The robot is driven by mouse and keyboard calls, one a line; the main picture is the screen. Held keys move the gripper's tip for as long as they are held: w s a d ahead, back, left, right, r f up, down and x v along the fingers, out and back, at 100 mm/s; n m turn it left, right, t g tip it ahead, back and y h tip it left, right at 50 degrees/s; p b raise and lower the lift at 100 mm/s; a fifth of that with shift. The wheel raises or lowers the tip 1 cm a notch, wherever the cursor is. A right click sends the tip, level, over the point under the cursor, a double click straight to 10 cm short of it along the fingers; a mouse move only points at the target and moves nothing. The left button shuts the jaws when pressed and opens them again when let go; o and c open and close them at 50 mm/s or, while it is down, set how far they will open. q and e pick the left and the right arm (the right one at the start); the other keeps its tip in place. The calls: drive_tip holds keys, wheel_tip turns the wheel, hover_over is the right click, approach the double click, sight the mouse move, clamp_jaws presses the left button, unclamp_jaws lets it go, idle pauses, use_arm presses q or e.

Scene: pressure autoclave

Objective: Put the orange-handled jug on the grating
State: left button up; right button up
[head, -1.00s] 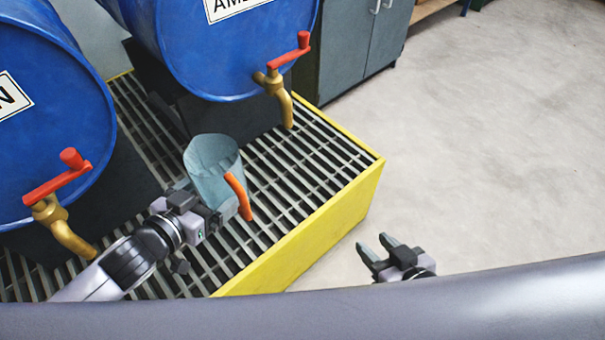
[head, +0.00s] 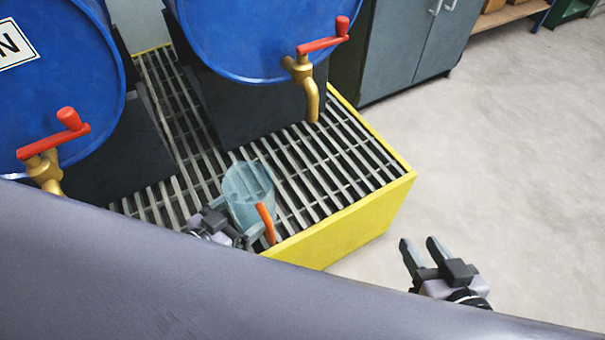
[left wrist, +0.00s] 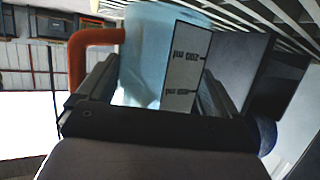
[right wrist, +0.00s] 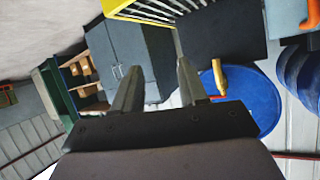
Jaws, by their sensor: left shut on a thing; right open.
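The translucent blue jug (head: 247,190) with its orange handle (head: 265,222) is over the front part of the grating (head: 340,160) in the head view. I cannot tell whether its base touches the bars. My left gripper (head: 232,232) is shut on the jug; in the left wrist view the jug (left wrist: 160,55) sits between the fingers, with its volume marks and orange handle (left wrist: 88,50) showing. My right gripper (head: 428,250) is open and empty over the floor, right of the yellow-edged grating base. Its two fingers (right wrist: 160,90) are spread in the right wrist view.
Two blue drums (head: 255,35) with brass taps (head: 308,85) and red levers stand on dark supports behind the jug. A yellow rim (head: 350,225) edges the grating. A grey cabinet (head: 405,50) stands behind. The floor at right is clear.

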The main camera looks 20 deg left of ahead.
use_arm(q)
drive_tip(key=r+b+x, duration=0.1)
drive_tip(key=b+x, duration=0.1)
drive_tip(key=x, duration=0.3)
drive_tip(key=b+x, duration=0.1)
drive_tip(key=x, duration=0.4)
drive_tip(key=r+b+x, duration=0.1)
drive_tip(key=b+x, duration=0.1)
drive_tip(key=x, duration=0.4)
drive_tip(key=shift+w+d+r+b, duration=0.3)
drive_tip(key=shift+w+b, duration=0.05)
drive_tip(key=shift+w, duration=0.05)
drive_tip(key=shift+f, duration=0.35)
drive_tip(key=shift+r, duration=0.1)
use_arm(e)
drive_tip(key=a, duration=0.1)
drive_tip(key=a+f+y, duration=0.1)
drive_tip(key=w+a+y, duration=0.1)
drive_tip(key=shift+a+f+m, duration=0.15)
drive_tip(key=shift+a+m, duration=0.05)
drive_tip(key=shift+m, duration=0.2)
use_arm(q)
drive_tip(key=o, duration=0.7)
drive_tip(key=shift+f, duration=0.2)
drive_tip(key=shift+o, duration=0.2)
drive_tip(key=shift+r, duration=0.1)
use_arm(e)
drive_tip(key=shift+d, duration=0.1)
